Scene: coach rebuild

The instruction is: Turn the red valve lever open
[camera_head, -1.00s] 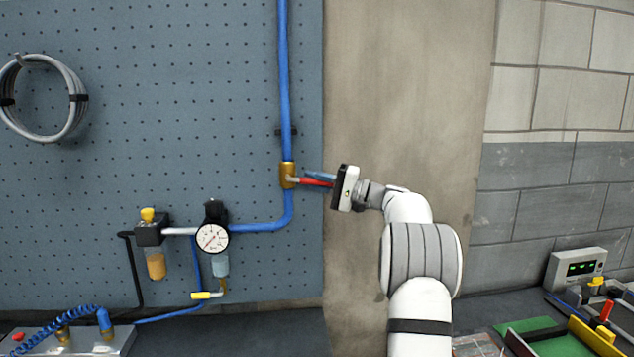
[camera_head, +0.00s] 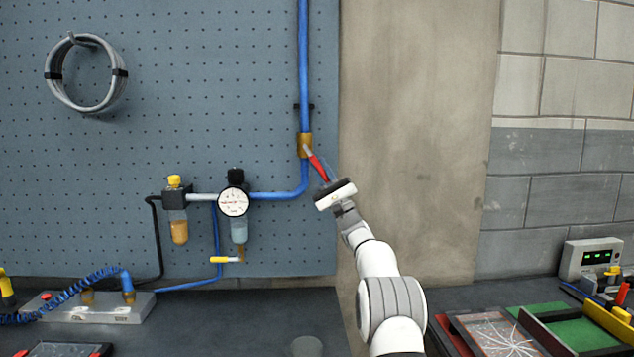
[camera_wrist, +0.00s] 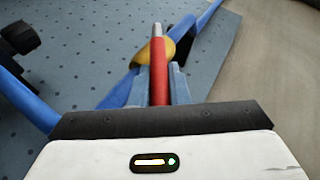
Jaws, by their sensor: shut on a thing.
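The red valve lever (camera_head: 317,166) comes out of a brass valve (camera_head: 305,145) on the blue vertical pipe. It slants down and to the right in the head view. My gripper (camera_head: 327,172) is shut on the lever near its outer end. In the wrist view the red lever (camera_wrist: 159,75) runs between the two blue-grey fingers of my gripper (camera_wrist: 159,85), with its bare metal end at the brass valve (camera_wrist: 150,52). The part of the lever nearest my gripper's body is hidden.
A pressure gauge (camera_head: 233,201) and a filter bowl (camera_head: 180,231) sit left of the valve on the blue pegboard (camera_head: 120,150). A grey hose coil (camera_head: 86,106) hangs at upper left. Bare wall lies to the right. A bench with trays (camera_head: 560,335) is at lower right.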

